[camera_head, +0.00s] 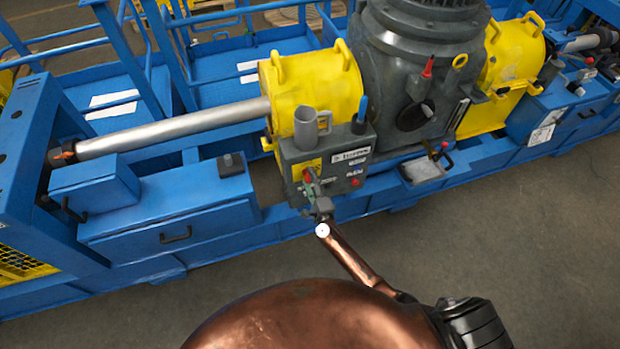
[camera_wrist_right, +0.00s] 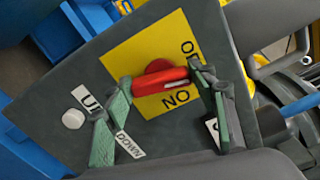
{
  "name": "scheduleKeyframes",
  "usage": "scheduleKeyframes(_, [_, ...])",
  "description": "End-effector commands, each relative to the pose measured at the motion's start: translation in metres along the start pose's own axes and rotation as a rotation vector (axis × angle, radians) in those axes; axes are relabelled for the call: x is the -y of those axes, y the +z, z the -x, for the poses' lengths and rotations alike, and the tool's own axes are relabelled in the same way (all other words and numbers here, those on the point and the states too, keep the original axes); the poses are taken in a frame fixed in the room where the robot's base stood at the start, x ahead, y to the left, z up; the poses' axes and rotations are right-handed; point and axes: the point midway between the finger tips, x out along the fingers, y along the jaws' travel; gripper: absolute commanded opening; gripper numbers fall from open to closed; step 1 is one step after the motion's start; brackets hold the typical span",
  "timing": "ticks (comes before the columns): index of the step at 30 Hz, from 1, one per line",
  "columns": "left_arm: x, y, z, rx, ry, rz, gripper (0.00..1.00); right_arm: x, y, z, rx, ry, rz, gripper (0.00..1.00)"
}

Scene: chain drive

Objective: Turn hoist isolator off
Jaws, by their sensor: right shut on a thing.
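The hoist isolator is a red rotary handle (camera_wrist_right: 158,78) on a yellow plate (camera_wrist_right: 125,58) on the front of a grey control box (camera_head: 345,165). Black lettering around it is partly hidden. The handle lies roughly level across the right wrist view. My right gripper (camera_wrist_right: 165,92) is shut on the handle, its green-padded fingers at the handle's two ends. In the head view the right gripper (camera_head: 313,188) is small against the box's front and partly covers the handle. My left gripper is not in view.
A white button (camera_wrist_right: 73,118) and a DOWN label (camera_wrist_right: 130,145) sit beside the handle. The box also bears a red button (camera_head: 355,182), a grey cup (camera_head: 307,128) and a blue-handled item (camera_head: 361,112). Blue frame (camera_head: 170,215) and yellow guards (camera_head: 325,83) surround it. The floor in front is clear.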

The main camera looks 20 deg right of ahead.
Motion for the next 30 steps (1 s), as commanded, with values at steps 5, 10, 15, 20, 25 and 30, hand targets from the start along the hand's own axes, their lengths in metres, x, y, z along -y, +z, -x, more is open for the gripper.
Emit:
scheduleKeyframes(5, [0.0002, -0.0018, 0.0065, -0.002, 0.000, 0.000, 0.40, -0.0006, 0.0033, 0.0000, 0.004, 0.002, 0.117, 0.28])
scheduleKeyframes(10, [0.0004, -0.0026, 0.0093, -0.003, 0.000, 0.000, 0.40, -0.0017, 0.0033, 0.0000, 0.004, 0.003, 0.198, 0.28])
scheduleKeyframes(15, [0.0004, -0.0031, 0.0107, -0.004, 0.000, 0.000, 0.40, -0.0023, 0.0031, 0.0001, 0.005, 0.002, 0.244, 0.28])
scheduleKeyframes(20, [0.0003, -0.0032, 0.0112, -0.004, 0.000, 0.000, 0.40, -0.0028, 0.0028, 0.0001, 0.005, 0.003, 0.264, 0.28])
scheduleKeyframes(25, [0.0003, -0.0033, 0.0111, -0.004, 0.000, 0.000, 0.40, -0.0029, 0.0027, 0.0001, 0.005, 0.003, 0.268, 0.28])
scheduleKeyframes(30, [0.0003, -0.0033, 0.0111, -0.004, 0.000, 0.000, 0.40, -0.0030, 0.0027, 0.0002, 0.005, 0.003, 0.268, 0.28])
